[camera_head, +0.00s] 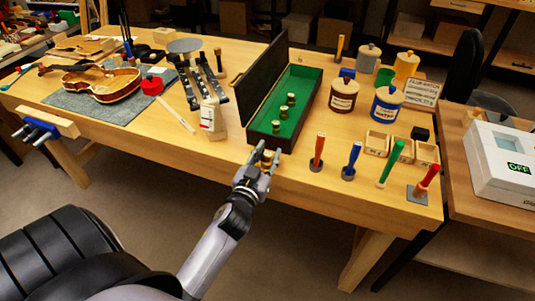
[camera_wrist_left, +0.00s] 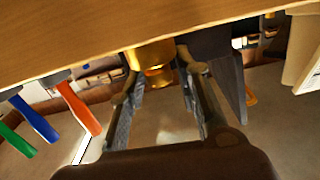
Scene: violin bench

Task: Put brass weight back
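A brass weight (camera_wrist_left: 152,62) stands at the table edge, between the fingertips of my left gripper (camera_wrist_left: 157,80) in the left wrist view. The fingers are apart, with a small gap showing beside its knob. In the head view my left gripper (camera_head: 264,158) is at the table's front edge, just in front of the long box, and mostly hides this weight. The open wooden box (camera_head: 255,92) has a green lining and holds three brass weights (camera_head: 283,113) in a row. My right gripper is not in view.
A scale (camera_head: 209,116) stands left of the box. Brown (camera_head: 343,95) and blue (camera_head: 386,105) jars stand to its right. Several coloured-handled tools stand upright along the front right edge, including an orange one (camera_head: 319,148). A violin body (camera_head: 103,86) lies on a grey mat.

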